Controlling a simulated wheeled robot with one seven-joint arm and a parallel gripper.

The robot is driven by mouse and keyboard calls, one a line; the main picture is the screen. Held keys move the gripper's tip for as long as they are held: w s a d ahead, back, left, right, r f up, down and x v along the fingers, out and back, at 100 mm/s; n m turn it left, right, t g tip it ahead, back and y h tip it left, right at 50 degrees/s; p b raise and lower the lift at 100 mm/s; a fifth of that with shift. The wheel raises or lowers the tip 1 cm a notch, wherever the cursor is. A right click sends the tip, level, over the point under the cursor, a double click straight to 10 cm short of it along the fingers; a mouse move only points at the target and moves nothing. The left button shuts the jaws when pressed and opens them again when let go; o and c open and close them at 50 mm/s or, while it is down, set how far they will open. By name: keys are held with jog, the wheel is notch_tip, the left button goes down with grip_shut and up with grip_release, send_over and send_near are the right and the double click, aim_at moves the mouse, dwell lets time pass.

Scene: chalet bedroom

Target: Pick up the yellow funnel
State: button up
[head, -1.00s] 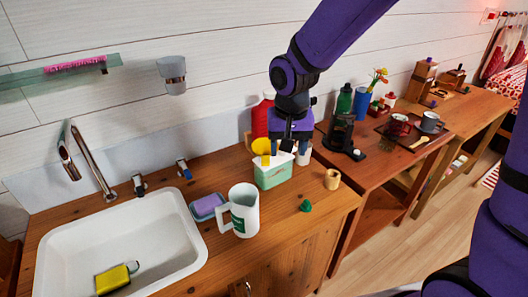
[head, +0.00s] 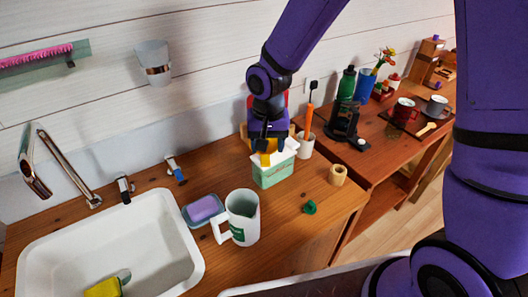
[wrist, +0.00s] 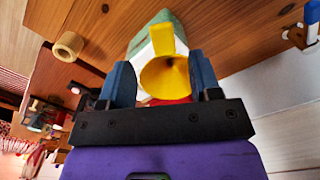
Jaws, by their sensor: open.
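The yellow funnel (wrist: 166,76) shows in the wrist view with its wide mouth facing the camera and a flat yellow tab above it. It is at the green and white box (head: 272,174); I cannot tell how deep it sits. My gripper (wrist: 161,80) is open, with one blue finger on each side of the funnel; contact is unclear. In the head view my gripper (head: 267,144) is right above the box, and only a bit of yellow shows at the fingers. The rest of the funnel is hidden there.
A white cup holding an orange-handled tool (head: 305,146) stands just right of the box. A white mug (head: 240,218), a green piece (head: 310,207) and a wooden ring-like cup (head: 337,175) stand in front. The sink (head: 110,245) is at left.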

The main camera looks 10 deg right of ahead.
aim_at(265, 159)
jog(key=shift+s+a+f, duration=0.1)
jog(key=shift+a+f, duration=0.05)
jog(key=shift+f, duration=1.6)
jog(key=shift+a+f, duration=0.1)
jog(key=shift+f, duration=1.65)
jog(key=c, duration=1)
